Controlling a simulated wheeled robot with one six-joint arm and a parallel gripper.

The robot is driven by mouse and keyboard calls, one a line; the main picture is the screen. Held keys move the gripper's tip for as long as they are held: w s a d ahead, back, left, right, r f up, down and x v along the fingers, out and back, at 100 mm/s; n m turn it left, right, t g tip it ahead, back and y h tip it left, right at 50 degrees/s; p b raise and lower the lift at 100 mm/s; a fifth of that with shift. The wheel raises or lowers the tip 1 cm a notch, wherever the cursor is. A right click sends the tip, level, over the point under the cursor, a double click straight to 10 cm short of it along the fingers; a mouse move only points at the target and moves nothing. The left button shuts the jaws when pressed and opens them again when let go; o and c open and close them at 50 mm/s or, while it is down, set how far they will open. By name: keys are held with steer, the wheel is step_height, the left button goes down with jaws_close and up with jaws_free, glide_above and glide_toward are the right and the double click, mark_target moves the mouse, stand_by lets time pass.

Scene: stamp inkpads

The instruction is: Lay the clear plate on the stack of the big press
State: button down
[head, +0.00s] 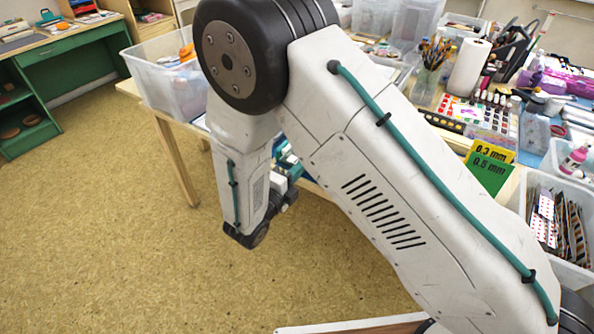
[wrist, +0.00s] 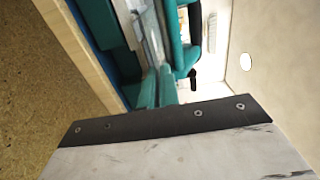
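My arm fills the middle of the head view and covers most of the near work area. Its wrist end hangs low by the table edge, with small teal and dark parts (head: 288,172) showing behind it. In the wrist view a pale body with a dark screwed strip (wrist: 160,122) fills the bottom. Teal parts (wrist: 186,58) lie beyond it, beside a narrow glassy grey strip (wrist: 152,38). I cannot tell whether that strip is the clear plate. My fingertips cannot be made out. The big press and its stack cannot be identified in either view.
A clear bin (head: 165,85) stands on the table's left end. At right are paints (head: 480,115), a brush jar (head: 427,82), yellow and green thickness cards (head: 490,165) and a bin of cards (head: 560,215). A green desk (head: 80,45) stands far left. The floor (head: 120,260) is clear.

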steer(key=shift+f, duration=0.4)
stand_by(0.3)
steer(key=c, duration=1.6)
jaws_free()
steer(key=shift+o, duration=0.2)
steer(key=shift+v, duration=2.55)
